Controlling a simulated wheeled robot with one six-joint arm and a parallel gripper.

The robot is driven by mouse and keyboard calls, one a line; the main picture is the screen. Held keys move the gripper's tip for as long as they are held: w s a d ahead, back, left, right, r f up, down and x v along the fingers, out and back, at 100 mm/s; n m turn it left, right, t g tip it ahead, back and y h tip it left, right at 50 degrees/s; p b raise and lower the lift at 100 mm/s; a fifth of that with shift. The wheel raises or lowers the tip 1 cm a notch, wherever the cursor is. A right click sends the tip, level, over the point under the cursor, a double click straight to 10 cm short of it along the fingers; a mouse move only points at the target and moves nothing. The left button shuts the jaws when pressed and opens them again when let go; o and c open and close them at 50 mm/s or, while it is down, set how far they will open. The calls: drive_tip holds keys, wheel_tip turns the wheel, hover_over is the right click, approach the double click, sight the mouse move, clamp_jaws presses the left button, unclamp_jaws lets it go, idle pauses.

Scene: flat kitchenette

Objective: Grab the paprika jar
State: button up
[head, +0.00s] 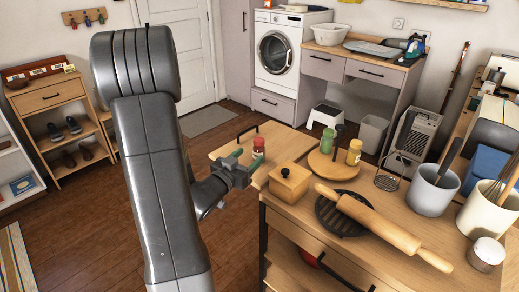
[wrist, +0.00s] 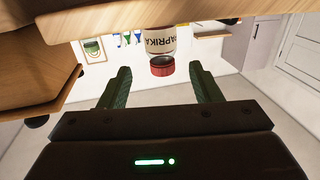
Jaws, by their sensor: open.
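The paprika jar (head: 259,145) has a red lid and stands at the edge of the counter's left part in the head view. In the wrist view the paprika jar (wrist: 158,42) shows upside down, its pale label reading PAPRIKA and its red lid lower in the picture. My gripper (head: 247,160) is open beside the jar, and its green fingers partly hide the jar's lower part. In the wrist view my gripper (wrist: 160,67) has its fingertips on either side of the lid, with gaps on both sides. I cannot tell how deep the jar sits between them.
A wooden box (head: 289,184) stands close right of my gripper. A round board (head: 322,172) holds a green jar (head: 327,140) and a yellow jar (head: 354,152). A rolling pin (head: 385,227) lies across a black trivet (head: 338,222). The floor on the left is open.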

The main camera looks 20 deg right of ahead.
sight(257, 146)
drive_tip(key=x, duration=0.1)
drive_tip(key=p+x, duration=0.1)
drive_tip(key=x, duration=0.3)
drive_tip(key=shift+w+a+r+p, duration=0.1)
drive_tip(key=shift+r+p, duration=0.2)
drive_tip(key=shift+r, duration=0.1)
drive_tip(key=shift+w+d, duration=0.2)
drive_tip(key=shift+d, duration=0.05)
drive_tip(key=c, duration=1.2)
drive_tip(key=shift+o, duration=0.2)
